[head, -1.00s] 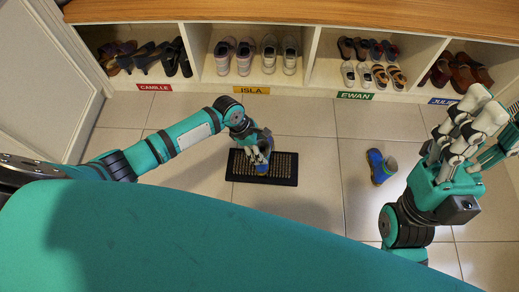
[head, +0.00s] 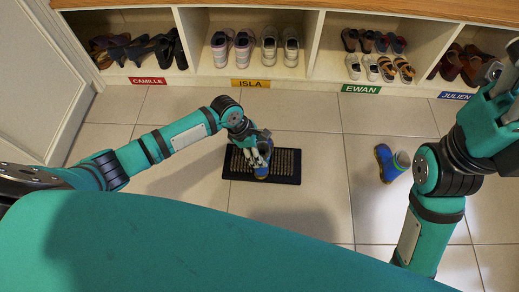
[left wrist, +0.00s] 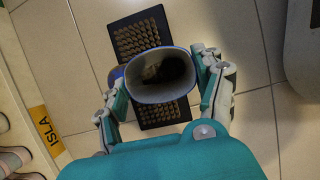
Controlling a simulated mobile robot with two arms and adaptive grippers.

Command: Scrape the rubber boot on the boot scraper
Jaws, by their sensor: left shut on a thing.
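My left gripper (head: 257,156) is shut on a blue rubber boot (head: 262,173), pointing down over the boot scraper. In the left wrist view the boot's grey opening (left wrist: 158,92) faces me, between the two fingers (left wrist: 163,84). The boot scraper (head: 291,166) is a black-framed mat with brown bristles, flat on the floor. The boot is over its middle; whether the sole touches the bristles is hidden. A second blue boot (head: 386,163) lies on the tiles to the right. My right gripper (head: 494,78) is partly cut off at the right edge, its jaws unclear.
Shoe cubbies line the back, holding pairs of shoes, with labels Camille (head: 148,81), Isla (head: 251,83), Ewan (head: 360,89) and Julien (head: 455,96). A white door or panel (head: 45,80) stands at the left. The tiles between scraper and cubbies are clear.

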